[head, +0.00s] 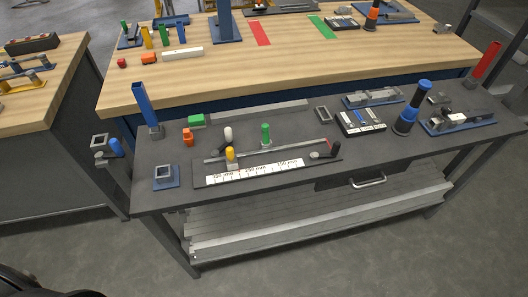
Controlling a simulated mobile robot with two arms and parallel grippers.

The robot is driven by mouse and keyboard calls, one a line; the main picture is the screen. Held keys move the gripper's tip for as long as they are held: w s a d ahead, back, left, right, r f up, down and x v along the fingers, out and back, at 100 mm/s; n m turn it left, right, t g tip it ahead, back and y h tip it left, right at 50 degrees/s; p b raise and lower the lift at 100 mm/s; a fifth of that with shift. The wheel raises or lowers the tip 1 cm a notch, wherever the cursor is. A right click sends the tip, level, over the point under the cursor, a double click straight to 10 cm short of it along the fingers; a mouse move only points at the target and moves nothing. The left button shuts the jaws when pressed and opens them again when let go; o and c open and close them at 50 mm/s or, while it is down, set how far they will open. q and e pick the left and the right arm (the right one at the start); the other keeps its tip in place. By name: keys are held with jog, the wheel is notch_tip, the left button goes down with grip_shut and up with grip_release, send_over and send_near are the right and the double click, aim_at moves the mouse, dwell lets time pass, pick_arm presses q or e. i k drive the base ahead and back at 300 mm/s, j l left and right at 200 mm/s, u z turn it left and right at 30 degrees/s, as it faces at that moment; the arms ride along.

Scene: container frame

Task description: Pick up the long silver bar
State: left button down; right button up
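Several long silver-grey pieces show, and I cannot tell for sure which one is the task's bar. A flat grey bar (250,111) lies along the back of the dark workbench top. A thin silver rod (285,148) lies across the measuring fixture with the white number scale (255,172). Long pale silver lengths (320,220) lie on the lower shelf under the bench. Neither of my grippers is in view.
The dark bench top (400,160) also carries a blue post (144,104), a green-handled piece (266,134), a black-and-blue cylinder (411,108) and a clamp fixture (457,120). A drawer handle (369,180) sticks out in front. A wooden table (300,70) stands behind. The front floor is clear.

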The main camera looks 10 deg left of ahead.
aim_at(233, 116)
jog(key=j+z, duration=0.4)
jog(key=i+j+z, duration=0.1)
jog(key=j+z, duration=0.3)
